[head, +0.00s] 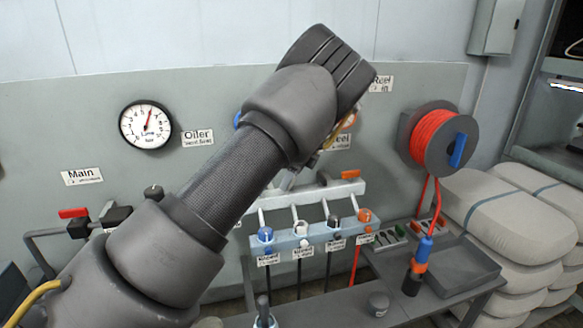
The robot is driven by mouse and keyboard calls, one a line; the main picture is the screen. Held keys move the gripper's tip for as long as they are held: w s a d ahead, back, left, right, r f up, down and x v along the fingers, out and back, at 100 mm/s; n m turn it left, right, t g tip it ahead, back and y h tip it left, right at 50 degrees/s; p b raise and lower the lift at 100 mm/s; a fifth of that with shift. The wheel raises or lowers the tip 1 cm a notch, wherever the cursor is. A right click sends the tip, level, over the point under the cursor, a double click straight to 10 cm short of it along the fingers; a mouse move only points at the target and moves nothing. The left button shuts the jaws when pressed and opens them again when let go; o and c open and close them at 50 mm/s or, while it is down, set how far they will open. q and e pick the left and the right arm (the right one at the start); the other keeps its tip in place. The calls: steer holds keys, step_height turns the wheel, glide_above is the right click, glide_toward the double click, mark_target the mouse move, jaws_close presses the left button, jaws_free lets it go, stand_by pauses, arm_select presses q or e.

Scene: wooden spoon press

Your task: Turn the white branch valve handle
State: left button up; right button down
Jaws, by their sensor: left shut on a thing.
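My left arm crosses the view from the lower left, and the back of my left gripper (330,68) covers part of the wall panel. Its fingers are hidden behind the hand. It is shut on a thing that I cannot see. A white manifold pipe (335,190) shows below the hand, with several branches running down from it and an orange handle (350,175) at its right end. I cannot pick out the white branch valve handle for certain; part of the manifold's left side is behind my arm. My right gripper is not in view.
A labelled rack (315,236) below the manifold holds blue, white, black and orange nozzles. A red hose reel (437,137) hangs at the right. A gauge (146,125) and a red lever (73,213) are at the left. Pale sacks (510,225) are stacked at the right.

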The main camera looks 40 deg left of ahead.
arm_select(q)
steer(key=shift+r+n+g+h+p, duration=0.25)
steer(key=shift+n+p, duration=0.3)
steer(key=shift+n, duration=0.35)
steer(key=shift+a+n+g, duration=0.1)
steer(key=shift+n+g, duration=0.15)
steer(key=shift+n, duration=0.25)
steer(key=shift+w+f+n+g+h+p, duration=0.1)
steer(key=shift+n+g+h+p, duration=0.3)
steer(key=shift+n, duration=0.7)
steer(key=shift+f+n+g+h+p, duration=0.1)
steer(key=shift+n+g+h+p, duration=0.25)
steer(key=shift+n, duration=0.75)
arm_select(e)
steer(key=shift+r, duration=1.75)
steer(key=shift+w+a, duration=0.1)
arm_select(q)
steer(key=o, duration=1)
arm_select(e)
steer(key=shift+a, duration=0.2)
